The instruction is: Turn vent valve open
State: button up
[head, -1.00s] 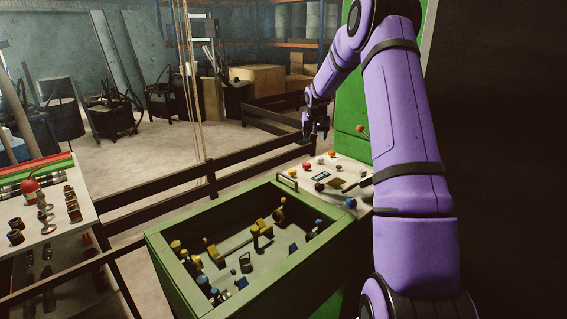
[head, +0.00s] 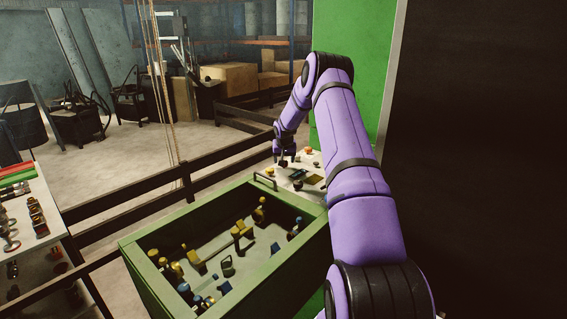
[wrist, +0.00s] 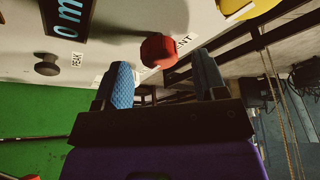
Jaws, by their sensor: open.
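The vent valve appears as a red faceted knob (wrist: 158,49) on the pale control panel (wrist: 115,40) in the wrist view. A partly hidden label ending in "NT" is beside it. My gripper (wrist: 162,62) is open, with its two blue-padded fingers on either side of the knob in the picture. I cannot tell whether the fingertips reach around it; no contact is clear. In the head view my gripper (head: 283,160) is low over the panel (head: 311,159) behind the green bin, and I cannot make out the red knob there.
A black knob (wrist: 47,65) labelled PEAK, a display (wrist: 68,17) and a yellow part (wrist: 248,7) are close by on the panel. The green bin (head: 150,266) with several fittings stands in front. Dark rails (head: 130,201) run behind it.

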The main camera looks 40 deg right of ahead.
jog(key=shift+x, duration=1.1)
jog(key=c, duration=0.9)
